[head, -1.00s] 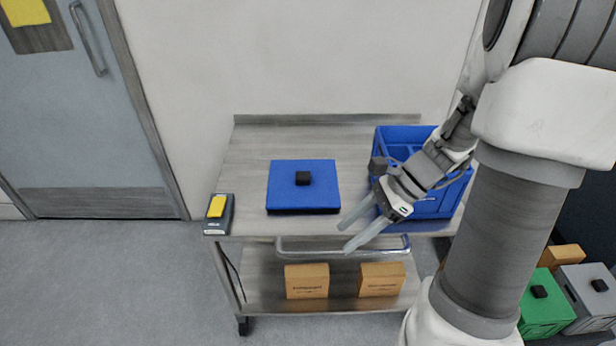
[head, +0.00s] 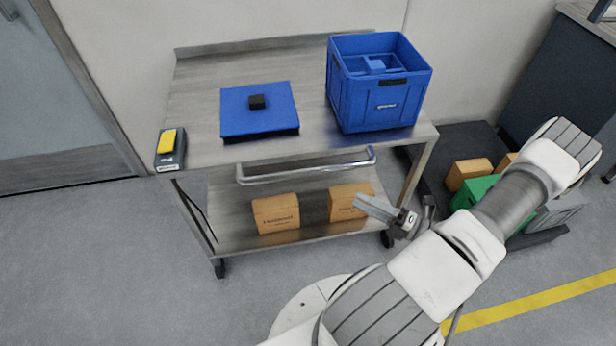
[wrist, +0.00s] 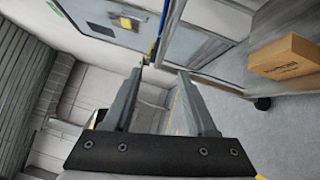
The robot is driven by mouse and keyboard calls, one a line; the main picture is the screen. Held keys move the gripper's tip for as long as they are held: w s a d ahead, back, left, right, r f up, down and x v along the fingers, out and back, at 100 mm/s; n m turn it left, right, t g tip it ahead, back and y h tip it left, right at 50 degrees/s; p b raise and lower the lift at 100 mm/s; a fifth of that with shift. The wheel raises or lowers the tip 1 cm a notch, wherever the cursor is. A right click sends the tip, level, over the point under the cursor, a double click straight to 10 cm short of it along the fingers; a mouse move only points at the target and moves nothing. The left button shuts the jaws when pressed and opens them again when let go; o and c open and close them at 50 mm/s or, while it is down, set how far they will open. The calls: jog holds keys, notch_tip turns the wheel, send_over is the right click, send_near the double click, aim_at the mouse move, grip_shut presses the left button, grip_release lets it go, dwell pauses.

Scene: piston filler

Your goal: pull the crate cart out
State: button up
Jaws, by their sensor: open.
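The crate cart (head: 200,103) is a grey metal two-shelf trolley on castors against the wall. Its bent-bar handle (head: 310,172) sticks out from the front below the top shelf. A blue crate (head: 372,104) stands at the right of the top. My gripper (head: 358,202) is in front of the cart, below and right of the handle, apart from it. In the wrist view its two fingers (wrist: 160,85) are spread with nothing between them. The handle is not clearly seen in the wrist view.
A blue lidded box (head: 260,116) and a yellow-topped device (head: 167,145) lie on the cart top. Cardboard boxes (head: 276,214) sit on the lower shelf, one also in the wrist view (wrist: 285,58). A green box (head: 474,192) stands right. Floor at front left is clear.

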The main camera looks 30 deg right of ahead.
aim_at(309, 172)
jog(key=shift+m+t+h, duration=0.5)
jog(key=shift+m, duration=0.4)
jog(key=x, duration=0.5)
jog(key=f+b+x, duration=0.1)
jog(key=x, duration=0.5)
jog(key=b+x, duration=0.1)
jog(key=x, duration=0.4)
jog(key=shift+w+f, duration=0.2)
jog(key=shift+w, duration=0.15)
grip_shut()
